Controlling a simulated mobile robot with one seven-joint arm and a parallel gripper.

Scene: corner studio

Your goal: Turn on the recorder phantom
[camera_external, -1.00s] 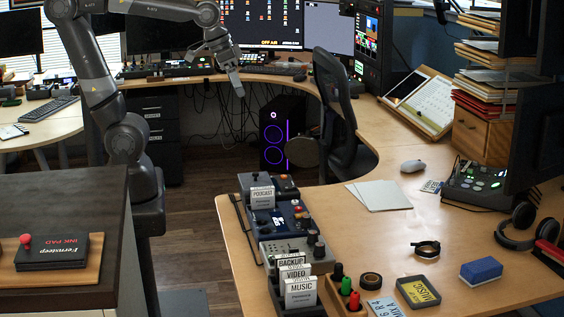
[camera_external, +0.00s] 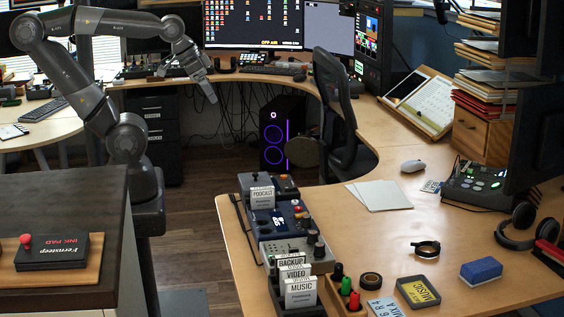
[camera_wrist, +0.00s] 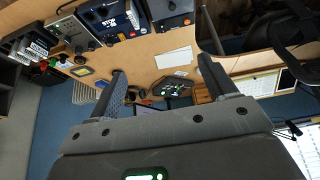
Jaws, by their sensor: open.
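A row of small devices stands on the near desk's left end. A blue device (camera_external: 262,228) with a lit display and knobs sits in the middle of the row; it also shows in the wrist view (camera_wrist: 97,17). A grey device with knobs (camera_external: 296,247) is in front of it, and a dark device (camera_external: 286,187) is behind. No readable label marks the recorder or its phantom switch. My gripper (camera_external: 211,96) is open and empty in the air, left of and well above the row. Its two fingers (camera_wrist: 160,65) show apart in the wrist view.
Headphones (camera_external: 515,230) and a blue eraser-like block (camera_external: 481,270) lie to the right. A black chair (camera_external: 335,105) and a PC tower (camera_external: 281,133) stand behind.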

